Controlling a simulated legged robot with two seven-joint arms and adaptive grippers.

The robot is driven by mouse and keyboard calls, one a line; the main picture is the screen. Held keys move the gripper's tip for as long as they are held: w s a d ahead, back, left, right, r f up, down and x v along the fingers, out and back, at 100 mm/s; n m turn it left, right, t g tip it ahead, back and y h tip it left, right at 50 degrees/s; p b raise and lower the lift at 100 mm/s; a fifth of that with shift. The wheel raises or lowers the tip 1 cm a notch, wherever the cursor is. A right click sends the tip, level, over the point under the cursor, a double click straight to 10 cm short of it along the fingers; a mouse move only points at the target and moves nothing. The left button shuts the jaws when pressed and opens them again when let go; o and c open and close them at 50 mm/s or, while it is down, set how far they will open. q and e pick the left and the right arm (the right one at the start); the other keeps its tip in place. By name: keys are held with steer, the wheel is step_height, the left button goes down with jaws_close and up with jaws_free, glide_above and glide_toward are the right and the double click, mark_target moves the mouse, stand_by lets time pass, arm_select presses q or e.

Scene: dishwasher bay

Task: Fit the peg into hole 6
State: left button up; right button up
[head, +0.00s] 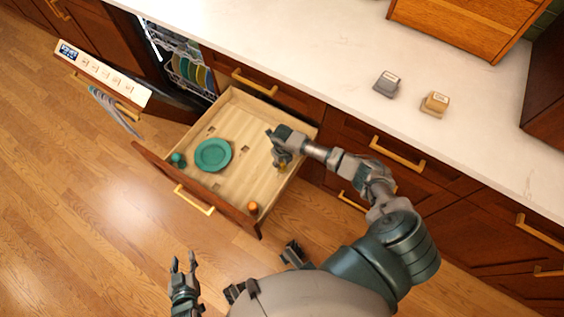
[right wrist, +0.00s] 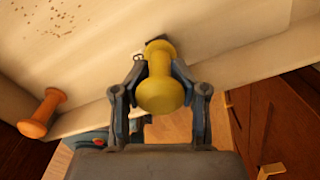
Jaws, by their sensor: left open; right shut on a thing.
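My right gripper (head: 280,158) is over the right side of the open drawer (head: 259,113). It is shut on a yellow spool-shaped peg (right wrist: 163,92), with a finger on each side of its waist in the right wrist view. The far end of the peg is close to a dark hole (right wrist: 155,41) in the drawer floor. I cannot tell whether the peg has entered it. Other square holes (head: 245,149) show in the drawer floor; I can read no numbers on them. My left gripper (head: 183,264) is open and empty, over the wood floor outside the drawer.
A teal plate (head: 213,155) and a teal peg (head: 178,159) are at the drawer's left. An orange peg (head: 253,207) stands near its front right corner. The dishwasher (head: 187,65) is open behind left. Two small blocks, grey (head: 386,84) and tan (head: 434,104), sit on the counter.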

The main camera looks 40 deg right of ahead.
steer(key=shift+f+b, duration=0.6)
steer(key=shift+f, duration=0.4)
stand_by(0.6)
steer(key=o, duration=1.7)
steer(key=shift+o, duration=0.2)
steer(key=shift+r, duration=0.1)
steer(key=shift+r+p, duration=2.3)
steer(key=shift+r, duration=0.7)
steer(key=shift+f, duration=0.1)
